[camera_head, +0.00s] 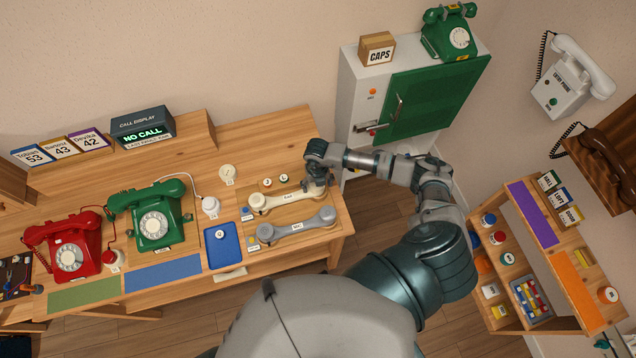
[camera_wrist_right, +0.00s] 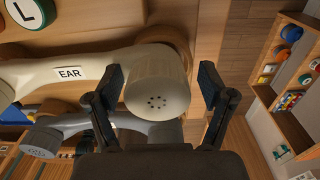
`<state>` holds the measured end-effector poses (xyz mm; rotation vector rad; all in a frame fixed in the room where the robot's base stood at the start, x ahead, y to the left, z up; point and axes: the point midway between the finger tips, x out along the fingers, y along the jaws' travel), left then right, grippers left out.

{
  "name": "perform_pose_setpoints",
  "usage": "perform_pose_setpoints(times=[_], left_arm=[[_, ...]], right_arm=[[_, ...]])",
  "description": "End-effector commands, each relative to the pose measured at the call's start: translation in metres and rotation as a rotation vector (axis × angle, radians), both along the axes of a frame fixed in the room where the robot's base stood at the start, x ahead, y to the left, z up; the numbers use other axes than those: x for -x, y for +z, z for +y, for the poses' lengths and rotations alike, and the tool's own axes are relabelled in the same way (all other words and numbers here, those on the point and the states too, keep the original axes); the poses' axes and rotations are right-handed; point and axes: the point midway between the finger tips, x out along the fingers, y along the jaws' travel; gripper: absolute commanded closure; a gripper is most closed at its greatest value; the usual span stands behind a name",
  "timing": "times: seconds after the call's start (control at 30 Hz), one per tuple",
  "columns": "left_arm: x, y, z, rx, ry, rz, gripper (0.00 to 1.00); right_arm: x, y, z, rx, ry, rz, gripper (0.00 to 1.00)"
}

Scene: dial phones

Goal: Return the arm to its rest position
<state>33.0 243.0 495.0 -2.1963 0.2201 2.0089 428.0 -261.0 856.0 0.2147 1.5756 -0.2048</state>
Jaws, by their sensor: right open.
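My right arm reaches from the lower right to the desk, and its gripper (camera_head: 316,187) is at the right end of a cream handset (camera_head: 283,200). In the wrist view the open fingers (camera_wrist_right: 160,80) stand on either side of the handset's round earpiece, which has small holes, with gaps visible beside it. The handset (camera_wrist_right: 92,76) carries an "EAR" label. A grey handset (camera_head: 297,227) lies in front of it on the wooden board and also shows in the wrist view (camera_wrist_right: 52,135). My left gripper is not in view.
On the desk stand a red phone (camera_head: 68,247), a green phone (camera_head: 153,217), a blue tray (camera_head: 223,246) and a call display (camera_head: 142,127) reading "NO CALL". A white cabinet with a green door (camera_head: 433,92) stands behind the arm. A shelf unit (camera_head: 540,262) is at right.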

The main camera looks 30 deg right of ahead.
Motion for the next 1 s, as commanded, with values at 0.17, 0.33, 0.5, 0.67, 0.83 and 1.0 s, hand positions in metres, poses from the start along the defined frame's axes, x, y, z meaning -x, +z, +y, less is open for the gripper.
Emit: perform_pose_setpoints(times=[0.17,0.33,0.5,0.67,0.83,1.0], left_arm=[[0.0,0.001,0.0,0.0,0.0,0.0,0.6],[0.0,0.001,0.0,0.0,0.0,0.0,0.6],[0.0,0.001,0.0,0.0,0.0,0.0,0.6],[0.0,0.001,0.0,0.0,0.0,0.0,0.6],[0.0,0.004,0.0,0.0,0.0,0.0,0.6],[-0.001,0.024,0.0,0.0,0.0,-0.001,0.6]], right_arm=[[0.002,0.0,0.003,0.0,0.0,0.0,0.19],[0.002,0.0,0.003,0.0,0.0,0.0,0.29],[0.002,0.0,0.003,0.0,-0.001,0.0,0.71],[0.002,0.0,0.003,0.0,-0.001,0.001,0.74],[0.002,0.0,0.003,-0.001,-0.043,0.002,0.74],[0.002,0.002,0.003,-0.002,-0.348,0.005,0.74]])
